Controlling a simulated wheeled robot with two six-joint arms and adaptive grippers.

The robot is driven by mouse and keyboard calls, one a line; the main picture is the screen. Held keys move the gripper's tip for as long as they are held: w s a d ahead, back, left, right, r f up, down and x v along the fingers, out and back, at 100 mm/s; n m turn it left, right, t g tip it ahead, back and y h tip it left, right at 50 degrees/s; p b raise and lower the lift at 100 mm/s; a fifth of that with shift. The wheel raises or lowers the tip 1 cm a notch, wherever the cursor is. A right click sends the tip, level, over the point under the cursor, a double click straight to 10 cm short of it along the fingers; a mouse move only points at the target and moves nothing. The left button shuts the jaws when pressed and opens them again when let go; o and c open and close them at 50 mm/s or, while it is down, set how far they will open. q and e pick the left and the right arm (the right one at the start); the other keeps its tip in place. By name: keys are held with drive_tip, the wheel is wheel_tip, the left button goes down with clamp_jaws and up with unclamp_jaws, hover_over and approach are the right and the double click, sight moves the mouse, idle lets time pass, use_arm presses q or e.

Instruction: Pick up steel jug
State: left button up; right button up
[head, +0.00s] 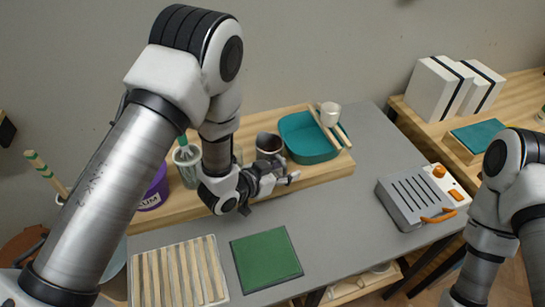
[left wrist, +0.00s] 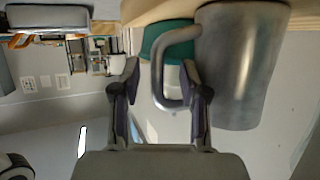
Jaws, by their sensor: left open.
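The steel jug (head: 268,143) stands on the raised wooden shelf, just behind my left gripper (head: 286,181). In the left wrist view the jug (left wrist: 245,65) fills the upper right, upside down in the picture. Its looped handle (left wrist: 158,75) shows between the two fingertips of my left gripper (left wrist: 161,72). The fingers are apart, and I cannot tell whether either touches the handle. My gripper hides the lower part of the jug in the head view. My right arm shows at the right edge, with its gripper out of view.
A teal basin (head: 306,147) stands right of the jug, with sticks and a white cup (head: 330,112) across it. A glass jar (head: 187,170) and purple bucket (head: 154,194) are left. A green mat (head: 266,262), slatted rack (head: 150,280) and grey box (head: 405,207) lie in front.

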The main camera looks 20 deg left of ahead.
use_arm(q)
drive_tip(key=shift+s+r, duration=0.1)
drive_tip(key=shift+s, duration=0.1)
drive_tip(key=shift+c, duration=0.3)
clamp_jaws()
drive_tip(key=shift+w, duration=0.1)
drive_tip(key=shift+r, duration=0.15)
drive_tip(key=shift+r+b, duration=0.45)
drive_tip(key=shift+r, duration=4.45)
